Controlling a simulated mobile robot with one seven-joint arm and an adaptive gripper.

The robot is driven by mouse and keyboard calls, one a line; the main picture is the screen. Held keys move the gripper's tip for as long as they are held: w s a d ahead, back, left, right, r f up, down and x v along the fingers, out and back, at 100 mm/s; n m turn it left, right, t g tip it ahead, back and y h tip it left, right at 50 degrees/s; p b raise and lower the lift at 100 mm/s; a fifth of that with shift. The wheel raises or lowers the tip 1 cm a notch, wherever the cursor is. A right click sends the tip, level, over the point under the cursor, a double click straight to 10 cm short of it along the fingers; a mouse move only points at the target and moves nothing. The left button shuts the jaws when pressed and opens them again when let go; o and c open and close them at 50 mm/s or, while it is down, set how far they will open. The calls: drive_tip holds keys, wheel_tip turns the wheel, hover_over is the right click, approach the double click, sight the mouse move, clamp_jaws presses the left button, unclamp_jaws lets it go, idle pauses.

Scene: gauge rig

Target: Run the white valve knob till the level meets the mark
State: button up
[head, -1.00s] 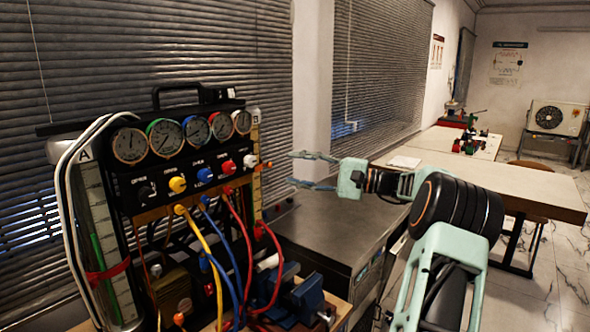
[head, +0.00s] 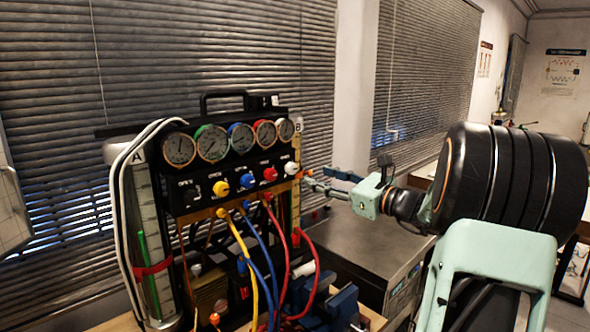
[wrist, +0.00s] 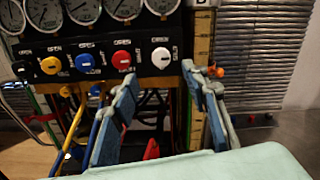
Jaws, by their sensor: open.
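The white valve knob (head: 291,168) is at the right end of the knob row on the black gauge panel. It also shows in the wrist view (wrist: 161,57), just above and between my fingertips. My gripper (head: 317,181) is open and empty, close to the panel's right side. In the wrist view its fingers (wrist: 160,80) are spread, with the knob apart from both. Tube A (head: 150,240) with a red band is left of the panel. Scaled tube B (wrist: 201,60) is right of the knob, with an orange marker (wrist: 217,71) beside it. I cannot read the level.
Yellow (head: 220,188), blue (head: 247,181) and red (head: 269,174) knobs line the panel under several gauges. Coloured hoses (head: 262,255) hang below. A blue vise (head: 343,303) stands in front, and a grey cabinet (head: 375,255) is to the right.

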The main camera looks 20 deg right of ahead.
sight(293, 169)
drive_tip(key=shift+m, duration=0.3)
drive_tip(key=p+x, duration=0.1)
drive_tip(key=x, duration=0.9)
drive_tip(key=shift+w+p, duration=0.35)
drive_tip(key=shift+w, duration=0.05)
drive_tip(key=shift+c, duration=0.6)
drive_tip(key=c, duration=1)
drive_tip(key=shift+f, duration=0.15)
clamp_jaws()
